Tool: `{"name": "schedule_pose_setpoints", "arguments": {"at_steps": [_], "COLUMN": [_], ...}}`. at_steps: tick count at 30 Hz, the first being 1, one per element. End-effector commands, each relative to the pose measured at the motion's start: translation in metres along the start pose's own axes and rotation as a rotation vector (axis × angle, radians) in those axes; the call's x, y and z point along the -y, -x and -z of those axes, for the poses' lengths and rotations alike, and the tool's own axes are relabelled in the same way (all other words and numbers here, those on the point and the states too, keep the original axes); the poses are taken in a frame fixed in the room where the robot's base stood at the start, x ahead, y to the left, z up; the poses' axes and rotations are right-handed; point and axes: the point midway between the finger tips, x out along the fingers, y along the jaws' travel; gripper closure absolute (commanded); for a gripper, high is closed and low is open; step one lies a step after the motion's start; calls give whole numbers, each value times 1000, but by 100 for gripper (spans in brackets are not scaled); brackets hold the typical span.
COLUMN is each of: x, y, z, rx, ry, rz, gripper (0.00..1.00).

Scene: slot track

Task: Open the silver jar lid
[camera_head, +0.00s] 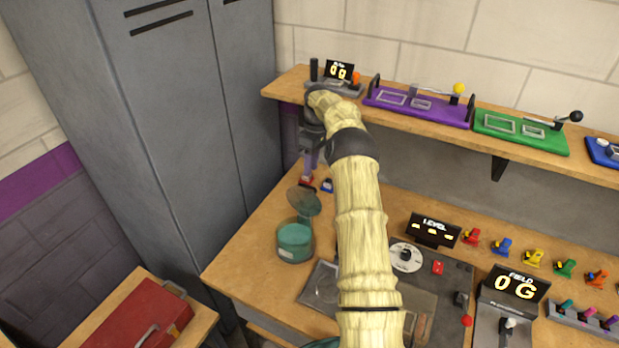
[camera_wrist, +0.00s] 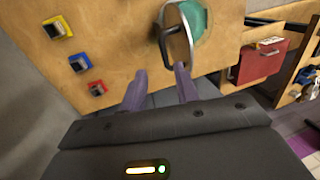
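The jar (camera_head: 295,244) is a clear glass one with teal contents, standing near the left end of the workbench. Its silver lid (camera_head: 304,200) is tilted up steeply at the jar's back edge, so the jar's mouth is uncovered. In the wrist view the lid (camera_wrist: 180,35) shows nearly edge-on with a dark loop handle, and the teal jar (camera_wrist: 203,14) is partly hidden behind it. My gripper (camera_wrist: 160,70) has two purple fingers spread apart with nothing between them. The right fingertip is close to the lid; contact cannot be told. In the head view my gripper (camera_head: 309,160) is above and behind the lid.
A shelf (camera_head: 287,82) with slot-track devices runs above the bench. Small red and blue blocks (camera_head: 327,186) sit behind the lid. A control panel (camera_head: 455,280) lies right of the jar. Grey lockers (camera_head: 150,130) stand at left, and a red toolbox (camera_head: 140,320) is lower left.

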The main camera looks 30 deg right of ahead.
Motion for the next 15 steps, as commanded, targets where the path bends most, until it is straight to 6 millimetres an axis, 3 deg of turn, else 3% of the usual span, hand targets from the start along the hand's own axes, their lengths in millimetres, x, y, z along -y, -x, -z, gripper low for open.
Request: {"name": "schedule_pose_setpoints", "arguments": {"at_steps": [11, 12, 15], "x": [0, 0, 1], "y": [10, 10, 11], "z": [-1, -1, 0], "rx": [1, 0, 1], "ry": [0, 0, 9], "rz": [1, 1, -2], "gripper": [69, 71, 91]}}
